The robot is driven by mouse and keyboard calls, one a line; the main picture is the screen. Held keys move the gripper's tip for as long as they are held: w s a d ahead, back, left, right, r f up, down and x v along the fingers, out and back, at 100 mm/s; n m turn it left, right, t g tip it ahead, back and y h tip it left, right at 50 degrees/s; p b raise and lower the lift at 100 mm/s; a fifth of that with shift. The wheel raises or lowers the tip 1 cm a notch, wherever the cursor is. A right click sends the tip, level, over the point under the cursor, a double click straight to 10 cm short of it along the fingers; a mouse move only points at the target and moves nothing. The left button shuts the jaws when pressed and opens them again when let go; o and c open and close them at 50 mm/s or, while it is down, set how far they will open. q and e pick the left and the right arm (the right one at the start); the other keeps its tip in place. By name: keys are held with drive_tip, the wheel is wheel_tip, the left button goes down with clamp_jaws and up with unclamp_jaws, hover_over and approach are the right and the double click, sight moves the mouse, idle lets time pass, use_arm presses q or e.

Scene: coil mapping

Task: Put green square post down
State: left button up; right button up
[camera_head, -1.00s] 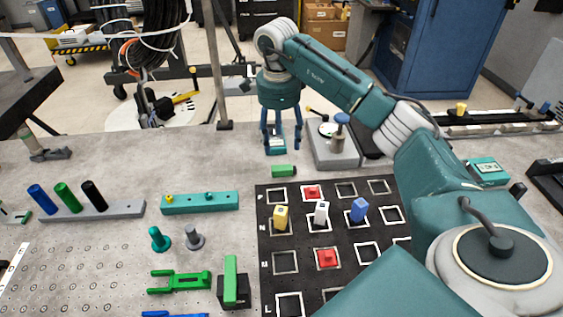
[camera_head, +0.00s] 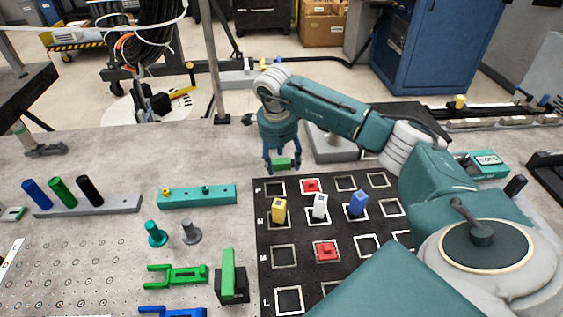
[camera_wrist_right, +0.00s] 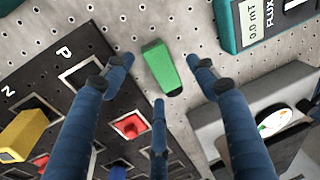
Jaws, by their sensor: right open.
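The green square post (camera_head: 283,163) lies on the grey table just beyond the far edge of the black mat (camera_head: 263,237). In the right wrist view the green post (camera_wrist_right: 160,67) shows between the spread fingers, lying on the perforated surface. My right gripper (camera_head: 283,162) is over the post, with blue fingers on either side of it. In the wrist view my right gripper (camera_wrist_right: 159,78) is open, with visible gaps between the fingers and the post. My left gripper is not in view.
Red (camera_head: 311,186), yellow (camera_head: 279,209), white (camera_head: 320,206) and blue (camera_head: 358,203) blocks stand on the mat's outlined squares. A grey device (camera_head: 338,147) sits right of the gripper. A teal bar (camera_head: 197,196) lies left, with free table between it and the post.

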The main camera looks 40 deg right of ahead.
sight(282, 163)
drive_tip(key=shift+f, duration=0.25)
clamp_jaws()
drive_tip(key=shift+r, duration=0.2)
wheel_tip(282, 163, up, 20)
idle(0.4)
